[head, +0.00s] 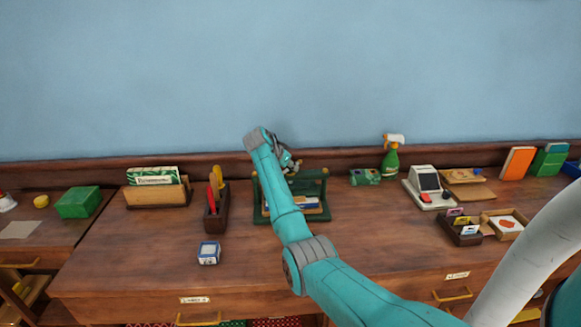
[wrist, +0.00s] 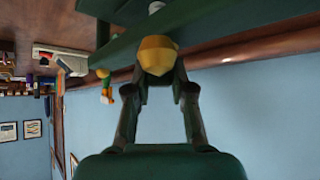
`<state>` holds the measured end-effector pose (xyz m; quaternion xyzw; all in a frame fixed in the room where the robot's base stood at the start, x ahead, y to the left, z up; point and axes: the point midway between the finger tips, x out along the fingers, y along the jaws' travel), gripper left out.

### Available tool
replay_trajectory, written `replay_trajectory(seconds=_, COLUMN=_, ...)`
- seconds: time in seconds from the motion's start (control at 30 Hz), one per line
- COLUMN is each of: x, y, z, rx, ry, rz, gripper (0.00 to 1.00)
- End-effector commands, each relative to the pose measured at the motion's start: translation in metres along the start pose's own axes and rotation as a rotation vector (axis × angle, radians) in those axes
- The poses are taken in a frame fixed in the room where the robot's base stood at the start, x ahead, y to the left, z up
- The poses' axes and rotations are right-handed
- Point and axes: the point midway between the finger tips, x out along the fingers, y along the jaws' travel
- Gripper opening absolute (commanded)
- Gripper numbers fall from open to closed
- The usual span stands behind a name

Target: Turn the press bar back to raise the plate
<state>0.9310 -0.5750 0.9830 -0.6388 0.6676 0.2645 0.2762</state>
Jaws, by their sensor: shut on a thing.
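The green press (head: 325,190) stands on the wooden desk behind my arm, with pale papers or books low inside it. My arm hides its middle, and I cannot make out the plate's height. My gripper (head: 290,164) is at the top of the press. In the wrist view, the two dark fingers of my gripper (wrist: 159,78) are shut on a brass-yellow knob (wrist: 157,54), which appears to be the end of the press bar. The bar's angle is not clear. Dark green press parts (wrist: 225,30) fill the top of that view.
Left of the press are a dark tool holder (head: 216,222), a small blue-white box (head: 208,253) and a card box (head: 157,194). A spray bottle (head: 391,162) and a card terminal (head: 428,188) stand to the right. The desk front is mostly clear.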

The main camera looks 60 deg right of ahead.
Motion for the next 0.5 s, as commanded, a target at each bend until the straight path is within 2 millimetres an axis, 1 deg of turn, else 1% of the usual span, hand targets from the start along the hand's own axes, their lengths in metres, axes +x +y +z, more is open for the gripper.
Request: replay_trajectory(seconds=0.5, x=0.0012, y=0.0016, z=-0.0005, rx=-0.345, ry=0.001, rz=-0.348, gripper=0.00)
